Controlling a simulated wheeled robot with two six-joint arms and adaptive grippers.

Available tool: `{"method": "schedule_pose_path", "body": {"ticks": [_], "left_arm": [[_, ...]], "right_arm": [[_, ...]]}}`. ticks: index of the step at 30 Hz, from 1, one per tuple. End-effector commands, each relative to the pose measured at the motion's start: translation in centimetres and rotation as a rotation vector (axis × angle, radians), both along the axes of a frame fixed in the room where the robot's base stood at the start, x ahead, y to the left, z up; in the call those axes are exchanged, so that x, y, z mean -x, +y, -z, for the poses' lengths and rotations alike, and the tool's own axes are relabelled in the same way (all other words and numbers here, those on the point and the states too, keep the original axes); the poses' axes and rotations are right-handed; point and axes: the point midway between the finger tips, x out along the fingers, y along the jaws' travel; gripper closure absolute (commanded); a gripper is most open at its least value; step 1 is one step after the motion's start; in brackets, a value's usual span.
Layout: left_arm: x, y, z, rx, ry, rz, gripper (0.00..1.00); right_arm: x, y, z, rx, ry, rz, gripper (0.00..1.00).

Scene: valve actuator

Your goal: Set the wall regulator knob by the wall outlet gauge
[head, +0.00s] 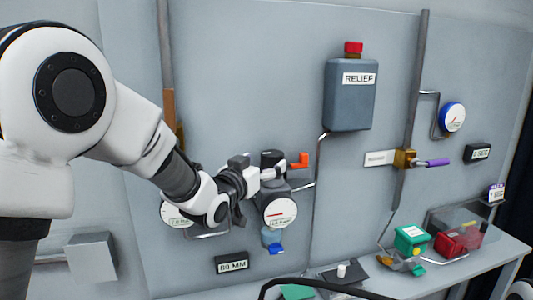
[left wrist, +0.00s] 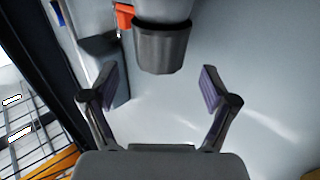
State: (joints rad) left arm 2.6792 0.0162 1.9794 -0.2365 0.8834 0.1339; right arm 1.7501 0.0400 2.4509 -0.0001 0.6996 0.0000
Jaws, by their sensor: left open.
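The dark, ridged regulator knob (left wrist: 162,48) is ahead of my left gripper (left wrist: 158,82) in the left wrist view. It lies beyond and between the open fingertips, with nothing held. In the head view the dark knob (head: 271,157) is at the middle of the wall, close to my left gripper (head: 268,172), which partly covers the regulator body. A white round gauge (head: 279,213) with a red mark hangs just below it. A second white gauge (head: 175,215) is left of it, partly behind my left arm. Which is the outlet gauge cannot be read. My right gripper is not seen.
An orange-red handle (head: 299,160) sits just right of the knob. A blue part (head: 273,242) is below the gauge. A grey RELIEF tank (head: 350,95) hangs upper right. A bench (head: 470,272) with coloured boxes stands lower right.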

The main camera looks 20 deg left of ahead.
Motion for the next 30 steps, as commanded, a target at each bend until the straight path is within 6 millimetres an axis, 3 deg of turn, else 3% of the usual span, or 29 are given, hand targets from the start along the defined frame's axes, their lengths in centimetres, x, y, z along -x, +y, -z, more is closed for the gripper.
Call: {"method": "schedule_pose_path", "body": {"ticks": [4, 12, 13, 18, 30], "left_arm": [[-2.1, -0.3, -0.2, 0.001, 0.002, -0.001, 0.14], [-2.6, -0.4, 0.1, 0.003, 0.002, -0.001, 0.14], [-2.6, -0.4, 0.1, 0.003, 0.002, -0.001, 0.18], [-2.6, -0.4, 0.1, 0.003, 0.002, -0.001, 0.74], [-2.6, -0.3, 0.1, 0.004, 0.003, 0.039, 0.74]], "right_arm": [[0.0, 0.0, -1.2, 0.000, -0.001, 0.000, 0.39], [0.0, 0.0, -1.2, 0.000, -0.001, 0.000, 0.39], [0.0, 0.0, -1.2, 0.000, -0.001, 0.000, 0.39], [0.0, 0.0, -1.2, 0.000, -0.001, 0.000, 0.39], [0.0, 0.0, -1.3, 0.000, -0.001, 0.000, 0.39]]}}
